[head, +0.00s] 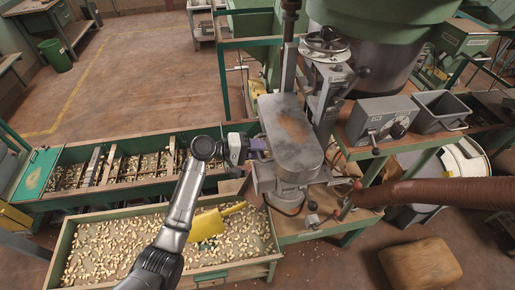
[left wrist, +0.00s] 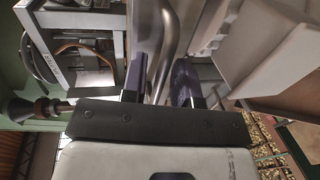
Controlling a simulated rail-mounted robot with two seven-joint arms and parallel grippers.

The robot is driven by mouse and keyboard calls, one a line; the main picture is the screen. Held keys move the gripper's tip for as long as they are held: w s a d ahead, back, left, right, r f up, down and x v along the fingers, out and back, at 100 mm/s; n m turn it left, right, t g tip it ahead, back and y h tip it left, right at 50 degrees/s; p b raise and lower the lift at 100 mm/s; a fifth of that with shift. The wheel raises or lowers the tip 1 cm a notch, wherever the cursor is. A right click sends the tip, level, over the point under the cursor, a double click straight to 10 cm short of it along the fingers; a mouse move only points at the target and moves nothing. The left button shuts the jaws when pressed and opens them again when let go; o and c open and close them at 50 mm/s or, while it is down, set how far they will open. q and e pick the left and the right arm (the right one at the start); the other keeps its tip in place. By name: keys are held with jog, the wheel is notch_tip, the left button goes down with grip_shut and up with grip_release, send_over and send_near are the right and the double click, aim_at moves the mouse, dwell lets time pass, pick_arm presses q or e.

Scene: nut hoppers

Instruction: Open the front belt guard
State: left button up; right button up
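The front belt guard (head: 291,138) is a long, round-ended grey metal cover with rust patches, at the centre of the head view, fixed on the machine. My left gripper (head: 257,146) is at the guard's left side, its purple fingers pointing at it. In the left wrist view the two dark fingers (left wrist: 160,84) stand apart, with a curved metal bar (left wrist: 167,35) running between them. Whether either finger touches the bar cannot be made out. The guard's underside is hidden in the head view. My right gripper is not in view.
A nut-filled tray (head: 75,256) with a yellow scoop (head: 216,221) lies below my left arm. A grey control box (head: 383,121) and a brown corrugated hose (head: 430,194) are at the right. Open floor (head: 140,75) lies at the back left.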

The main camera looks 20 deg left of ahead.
pick_arm(q)
jog(key=c, duration=0.4)
grip_shut()
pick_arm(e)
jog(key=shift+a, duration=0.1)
